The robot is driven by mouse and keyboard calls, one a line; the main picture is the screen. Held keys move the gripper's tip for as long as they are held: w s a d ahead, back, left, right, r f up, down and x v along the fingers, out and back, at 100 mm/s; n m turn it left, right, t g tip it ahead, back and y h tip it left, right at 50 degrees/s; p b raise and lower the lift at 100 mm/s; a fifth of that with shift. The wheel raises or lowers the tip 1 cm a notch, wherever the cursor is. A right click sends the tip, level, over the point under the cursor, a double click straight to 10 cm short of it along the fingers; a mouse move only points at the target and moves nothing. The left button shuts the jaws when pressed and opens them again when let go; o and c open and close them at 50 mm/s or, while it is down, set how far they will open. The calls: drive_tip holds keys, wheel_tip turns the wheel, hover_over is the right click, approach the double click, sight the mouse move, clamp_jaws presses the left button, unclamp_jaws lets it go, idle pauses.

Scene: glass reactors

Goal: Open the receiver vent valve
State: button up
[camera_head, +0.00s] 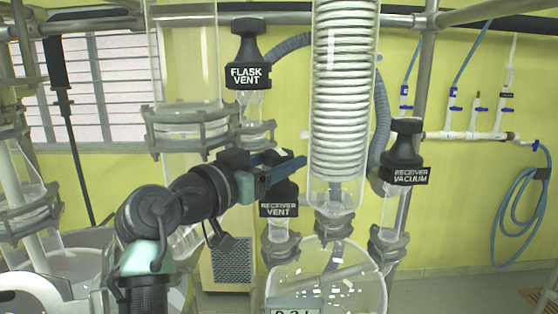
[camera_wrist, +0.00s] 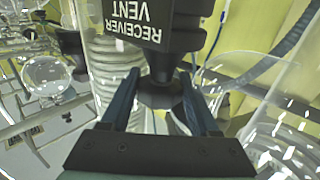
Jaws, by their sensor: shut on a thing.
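The receiver vent valve (camera_head: 279,209) is black with a white-lettered label and sits on a glass neck above the round receiver flask (camera_head: 327,285). My gripper (camera_head: 288,170) reaches in from the left at the top of this valve, and its blue fingers partly hide the knob. In the wrist view the valve's label (camera_wrist: 150,25) shows upside down. There the two fingers of my gripper (camera_wrist: 160,88) lie on either side of the dark knob and are shut on it. How far the valve is turned cannot be told.
The flask vent valve (camera_head: 248,75) stands above and left of my gripper. A glass column with a coiled condenser (camera_head: 345,100) rises close on the right. The receiver vacuum valve (camera_head: 405,165) is farther right. A grey corrugated hose (camera_head: 381,125) hangs behind the column.

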drive_tip(key=n+t+y, duration=0.1)
drive_tip(key=n+y, duration=0.1)
drive_tip(key=y, duration=0.1)
drive_tip(key=n+t+y, duration=0.2)
drive_tip(key=y, duration=0.1)
drive_tip(key=shift+d+r+p, duration=0.15)
drive_tip(key=shift+p, duration=0.2)
drive_tip(key=n+t+y, duration=0.1)
drive_tip(key=n+y, duration=0.2)
drive_tip(key=y, duration=0.2)
drive_tip(key=shift+n+p, duration=0.3)
drive_tip(key=shift+p, duration=0.1)
drive_tip(key=n+y+b, duration=0.1)
drive_tip(key=n+y, duration=0.2)
drive_tip(key=y, duration=0.1)
drive_tip(key=shift+g+y, duration=0.3)
drive_tip(key=shift+y, duration=0.1)
drive_tip(key=shift+n+g+y+b, duration=0.8)
drive_tip(key=shift+n+y+b, duration=0.55)
drive_tip(key=shift+y, duration=0.85)
drive_tip(key=shift+a+n, duration=0.2)
drive_tip(key=shift+n, duration=0.15)
drive_tip(key=o, duration=1)
drive_tip(key=shift+o, duration=0.4)
